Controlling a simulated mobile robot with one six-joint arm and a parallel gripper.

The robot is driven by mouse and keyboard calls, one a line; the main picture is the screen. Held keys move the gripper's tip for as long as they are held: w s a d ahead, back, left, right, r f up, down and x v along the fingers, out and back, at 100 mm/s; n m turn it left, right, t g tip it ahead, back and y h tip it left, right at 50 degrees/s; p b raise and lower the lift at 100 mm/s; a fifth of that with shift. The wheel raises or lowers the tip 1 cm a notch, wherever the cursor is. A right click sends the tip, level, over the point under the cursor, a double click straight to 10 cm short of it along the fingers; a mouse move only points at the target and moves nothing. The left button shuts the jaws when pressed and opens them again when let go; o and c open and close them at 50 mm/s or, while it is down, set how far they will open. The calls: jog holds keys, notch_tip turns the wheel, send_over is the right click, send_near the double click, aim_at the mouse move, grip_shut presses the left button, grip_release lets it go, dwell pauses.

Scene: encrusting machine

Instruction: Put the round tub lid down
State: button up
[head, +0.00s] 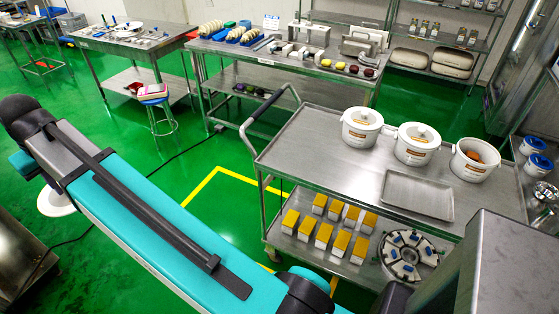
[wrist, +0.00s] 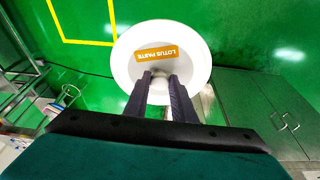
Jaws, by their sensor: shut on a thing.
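The round tub lid (wrist: 190,72) is white with an orange "LOTUS PASTE" label. My gripper (wrist: 160,80) is shut on its small knob in the wrist view, with the lid out over the green floor. In the head view a white round shape (head: 57,201) shows at the left, partly behind my arm; it looks like the lid. My gripper's fingers are hidden there. An open white tub (head: 472,169) with brown-orange contents stands at the right of the steel cart.
Two lidded white tubs (head: 361,130) (head: 416,146) and an empty steel tray (head: 417,195) are on the cart top (head: 318,150). Yellow-topped boxes (head: 323,236) and a round part fill the lower shelf. A steel cabinet (wrist: 262,112) stands at the right in the wrist view.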

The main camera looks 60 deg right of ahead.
jog(key=shift+d, duration=0.3)
